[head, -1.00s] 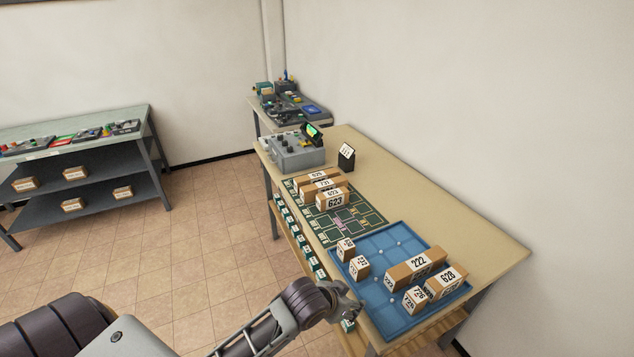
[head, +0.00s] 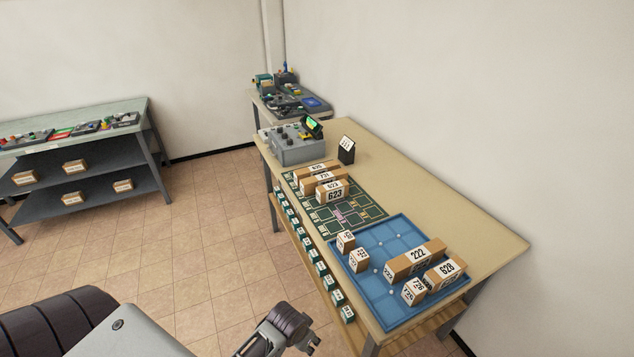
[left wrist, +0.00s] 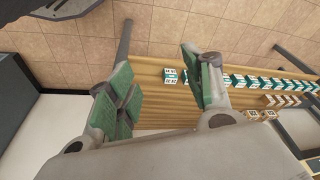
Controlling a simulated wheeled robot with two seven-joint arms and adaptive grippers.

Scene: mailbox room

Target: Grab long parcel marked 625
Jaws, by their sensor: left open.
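Long brown parcels with white number labels lie in two groups in the head view. On the blue tray (head: 372,290) are one marked 222 (head: 416,258) and one that reads like 628 or 625 (head: 445,272); its last digit is unclear. On the green mat (head: 362,208) is one marked 623 (head: 333,191), with others behind it whose labels are too small to read surely. My left gripper (head: 310,342) is low, left of the table, apart from the parcels. In the left wrist view, its green-padded fingers (left wrist: 163,92) are spread and empty. My right gripper is out of view.
Small parcels (head: 345,242) also sit on the tray. The table (head: 470,235) has a slatted lower shelf (head: 425,340) and a row of small green-and-white boxes (head: 318,268) along its left side. A grey machine (head: 297,148) stands at the back. Floor left of the table is clear.

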